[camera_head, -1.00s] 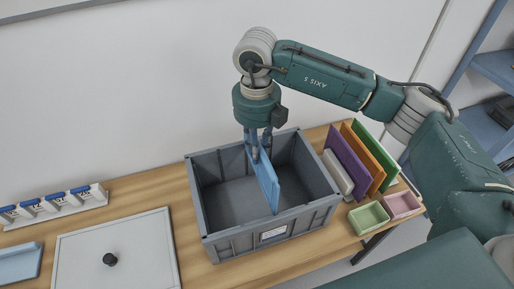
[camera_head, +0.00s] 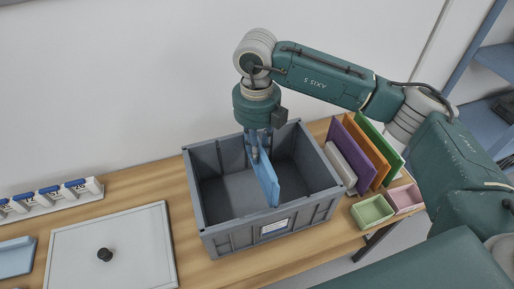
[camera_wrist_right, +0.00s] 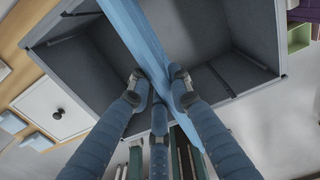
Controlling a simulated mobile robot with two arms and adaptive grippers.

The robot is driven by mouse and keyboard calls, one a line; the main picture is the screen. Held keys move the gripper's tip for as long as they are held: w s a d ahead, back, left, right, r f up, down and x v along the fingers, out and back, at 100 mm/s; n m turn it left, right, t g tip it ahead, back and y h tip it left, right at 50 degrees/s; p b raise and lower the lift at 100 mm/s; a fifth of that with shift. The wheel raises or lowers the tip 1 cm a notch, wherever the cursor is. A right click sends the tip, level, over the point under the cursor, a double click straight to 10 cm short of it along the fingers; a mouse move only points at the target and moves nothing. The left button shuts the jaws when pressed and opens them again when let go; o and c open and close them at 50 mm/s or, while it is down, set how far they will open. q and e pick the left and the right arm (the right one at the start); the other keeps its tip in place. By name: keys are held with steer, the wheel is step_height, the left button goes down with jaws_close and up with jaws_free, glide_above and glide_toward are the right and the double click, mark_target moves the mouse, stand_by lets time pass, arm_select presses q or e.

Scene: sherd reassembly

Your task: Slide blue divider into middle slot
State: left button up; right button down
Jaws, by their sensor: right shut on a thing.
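The blue divider (camera_head: 268,183) stands on edge near the middle of the grey crate (camera_head: 226,243), running from back to front. My right gripper (camera_head: 260,156) points down over the crate and is shut on the divider's upper part. In the right wrist view the divider (camera_wrist_right: 142,35) passes between the fingers (camera_wrist_right: 160,86). The divider's front end is close to the crate's front wall. Its lower edge is hidden, and I cannot tell whether it sits in a slot. My left gripper is out of view.
Purple (camera_head: 346,150), orange (camera_head: 368,158) and green (camera_head: 381,143) panels stand right of the crate, with green (camera_head: 371,211) and pink (camera_head: 404,199) bins in front. A grey lid (camera_head: 112,240) with a black knob lies left. Bare wooden table (camera_head: 150,190) separates lid and crate.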

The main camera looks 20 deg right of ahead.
steer(key=shift+f+b, duration=1.2)
steer(key=shift+f, duration=0.55)
step_height(320, 180, down, 9)
steer(key=b, duration=0.7)
stand_by(0.6)
steer(key=shift+r, duration=0.2)
steer(key=c, duration=1.5)
jaws_free()
steer(key=shift+r, duration=0.1)
step_height(320, 180, up, 12)
steer(key=shift+f, duration=0.1)
